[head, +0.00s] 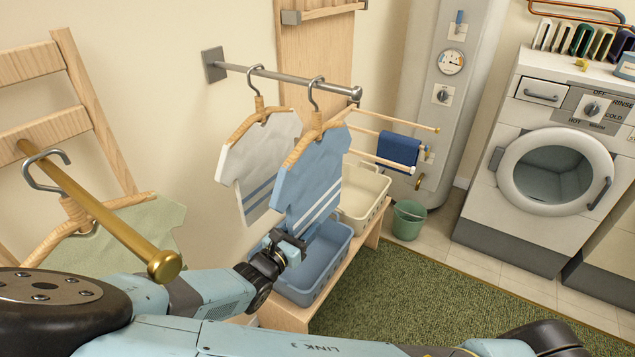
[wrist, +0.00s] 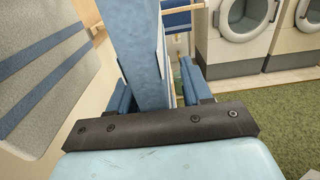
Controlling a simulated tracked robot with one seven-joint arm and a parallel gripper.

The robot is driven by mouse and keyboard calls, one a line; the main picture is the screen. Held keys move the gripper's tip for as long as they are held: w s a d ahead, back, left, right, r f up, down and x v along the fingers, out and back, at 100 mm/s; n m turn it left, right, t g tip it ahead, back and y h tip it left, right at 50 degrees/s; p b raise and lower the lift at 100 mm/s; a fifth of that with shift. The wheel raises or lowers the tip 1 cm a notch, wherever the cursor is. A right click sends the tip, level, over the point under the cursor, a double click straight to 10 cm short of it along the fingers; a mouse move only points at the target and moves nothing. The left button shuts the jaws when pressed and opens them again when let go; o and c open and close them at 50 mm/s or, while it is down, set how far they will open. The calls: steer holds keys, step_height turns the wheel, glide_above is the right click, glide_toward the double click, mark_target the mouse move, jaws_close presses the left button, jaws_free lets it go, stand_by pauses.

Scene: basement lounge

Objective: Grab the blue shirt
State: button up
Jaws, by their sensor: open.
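The blue shirt (head: 316,172) with white stripes hangs on a wooden hanger from the grey wall rail (head: 285,77) in the head view. My gripper (head: 288,246) is at the shirt's lower edge, above the blue basket. In the wrist view the blue shirt (wrist: 143,45) shows nearly edge-on, between the two blue fingers of my open gripper (wrist: 156,92). I cannot tell whether either finger touches the cloth. The hanger's hook and the rail are out of the wrist view.
A pale grey shirt (head: 258,160) hangs left of the blue one. A blue basket (head: 334,262) and a cream basket (head: 362,212) stand on a low wooden bench (head: 297,314). A brass rail (head: 105,210) with a green shirt (head: 125,243) is at left.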

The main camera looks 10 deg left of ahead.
jaws_close()
stand_by(0.4)
steer(key=shift+r, duration=0.15)
